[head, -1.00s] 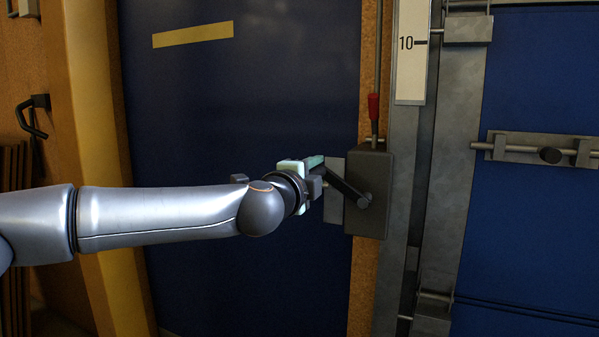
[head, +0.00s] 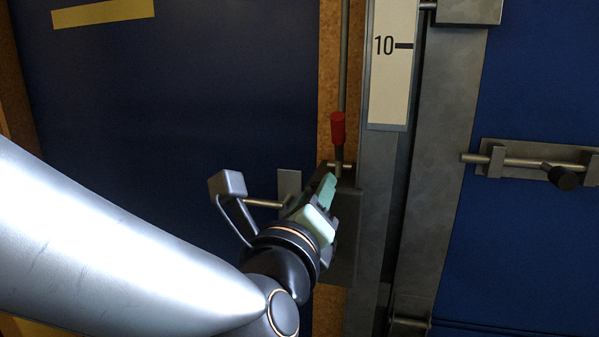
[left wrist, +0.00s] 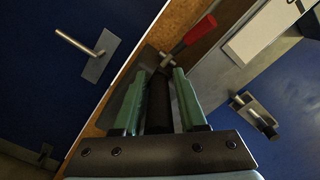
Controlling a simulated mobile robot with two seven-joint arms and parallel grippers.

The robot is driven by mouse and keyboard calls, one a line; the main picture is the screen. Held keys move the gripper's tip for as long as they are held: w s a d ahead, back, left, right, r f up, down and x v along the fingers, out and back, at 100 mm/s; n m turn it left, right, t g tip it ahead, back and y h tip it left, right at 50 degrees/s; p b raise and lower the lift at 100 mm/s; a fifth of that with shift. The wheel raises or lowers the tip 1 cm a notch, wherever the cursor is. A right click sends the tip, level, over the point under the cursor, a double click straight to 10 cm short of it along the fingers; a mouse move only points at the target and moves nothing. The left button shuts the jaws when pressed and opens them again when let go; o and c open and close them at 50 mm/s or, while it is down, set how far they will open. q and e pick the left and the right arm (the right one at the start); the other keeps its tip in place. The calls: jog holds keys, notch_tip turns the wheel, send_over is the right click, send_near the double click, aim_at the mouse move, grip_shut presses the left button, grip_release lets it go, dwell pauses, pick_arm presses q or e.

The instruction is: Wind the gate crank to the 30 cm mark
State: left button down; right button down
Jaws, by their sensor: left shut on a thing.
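The crank's dark gearbox (head: 346,245) is mounted on the cork-coloured strip beside the gate post, mostly covered by my left gripper (head: 321,203). The gripper's pale green fingers are shut around a dark cylindrical crank handle (left wrist: 159,105), seen between them in the left wrist view. The crank arm is hidden in the head view. A white scale plate (head: 390,85) shows a black mark labelled 10; no 30 mark is in view. A red-gripped lever or rod end (head: 338,128) stands upright just above the gearbox. My right gripper is not in view.
A wall plate (head: 290,184) with a projecting rod is close left of my gripper. A sliding bolt (head: 525,163) with a dark knob is on the blue panel at right. The blue panel at left is broad and mostly clear. A vertical rod runs above the red grip.

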pick_arm(q)
jog(key=shift+s+d+f+m, duration=0.15)
jog(key=shift+s+d+m, duration=0.2)
jog(key=shift+d, duration=0.2)
jog(key=shift+s+d+f+m+p, duration=0.1)
jog(key=shift+d+f+m+p, duration=0.3)
jog(key=shift+p, duration=0.2)
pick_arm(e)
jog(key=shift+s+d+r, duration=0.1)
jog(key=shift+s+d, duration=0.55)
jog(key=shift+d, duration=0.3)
pick_arm(q)
jog(key=shift+a, duration=0.1)
jog(key=c, duration=0.9)
grip_release()
jog(key=shift+o, duration=1.1)
jog(key=shift+r, duration=0.25)
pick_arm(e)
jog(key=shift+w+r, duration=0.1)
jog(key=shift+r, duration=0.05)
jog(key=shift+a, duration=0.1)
pick_arm(q)
jog(key=shift+r, duration=0.1)
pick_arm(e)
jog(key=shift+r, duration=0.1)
